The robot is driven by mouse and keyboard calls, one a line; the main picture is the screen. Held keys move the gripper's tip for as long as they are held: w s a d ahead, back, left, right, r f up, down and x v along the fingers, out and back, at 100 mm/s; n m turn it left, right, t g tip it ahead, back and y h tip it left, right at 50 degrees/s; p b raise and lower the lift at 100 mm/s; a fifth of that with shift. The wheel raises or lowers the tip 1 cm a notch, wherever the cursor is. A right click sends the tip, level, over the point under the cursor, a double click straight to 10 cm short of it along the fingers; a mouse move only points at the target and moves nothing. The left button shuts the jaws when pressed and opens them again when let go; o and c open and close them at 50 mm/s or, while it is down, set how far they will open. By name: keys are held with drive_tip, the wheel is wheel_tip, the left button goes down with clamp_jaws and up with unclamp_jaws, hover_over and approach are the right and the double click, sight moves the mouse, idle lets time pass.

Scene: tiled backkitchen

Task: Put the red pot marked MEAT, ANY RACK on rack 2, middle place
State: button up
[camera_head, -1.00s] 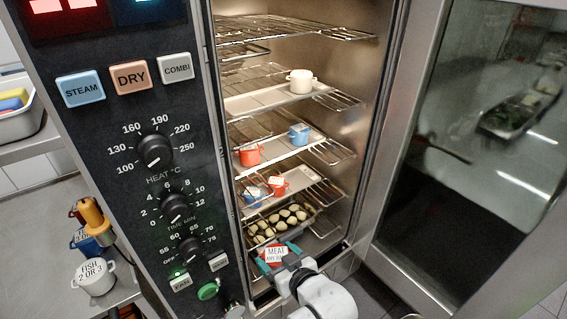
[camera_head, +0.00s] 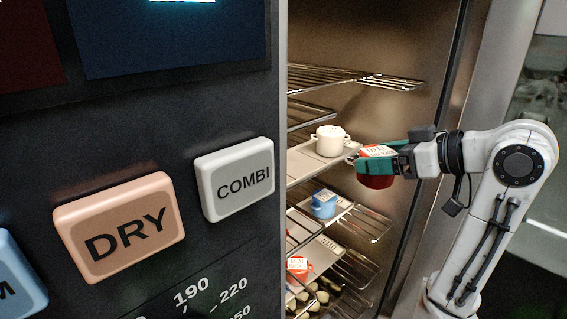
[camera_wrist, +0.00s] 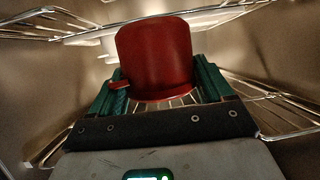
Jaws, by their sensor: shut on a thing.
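The red pot (camera_head: 376,181) with a white label is held between the teal fingers of my gripper (camera_head: 372,160). The label lettering is too small to read surely in the head view. The pot is at the oven opening, level with the rack tray (camera_head: 305,172) that bears a white pot (camera_head: 330,140), and to the right of that pot. In the wrist view the red pot (camera_wrist: 155,52) looks upright between both fingers, its handle at the lower left. I cannot tell whether it touches a rack.
A wire rack (camera_head: 350,77) is empty above. Below, a blue pot (camera_head: 324,204) stands on a tray, and another red pot (camera_head: 299,266) stands lower. The control panel (camera_head: 150,120) borders the opening on the left.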

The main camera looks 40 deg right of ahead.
drive_tip(key=shift+r, duration=0.3)
drive_tip(key=w, duration=0.6)
drive_tip(key=w+a+p, duration=0.1)
drive_tip(key=w, duration=0.4)
drive_tip(key=w+a+p, duration=0.1)
drive_tip(key=w, duration=0.5)
drive_tip(key=shift+w+a, duration=0.1)
drive_tip(key=shift+w, duration=0.25)
drive_tip(key=shift+f+p, duration=0.55)
drive_tip(key=shift+f, duration=1.15)
drive_tip(key=shift+f, duration=0.1)
drive_tip(key=o, duration=1.2)
drive_tip(key=shift+s, duration=0.15)
drive_tip(key=b+v, duration=0.1)
drive_tip(key=v, duration=1)
drive_tip(key=shift+s+r, duration=0.3)
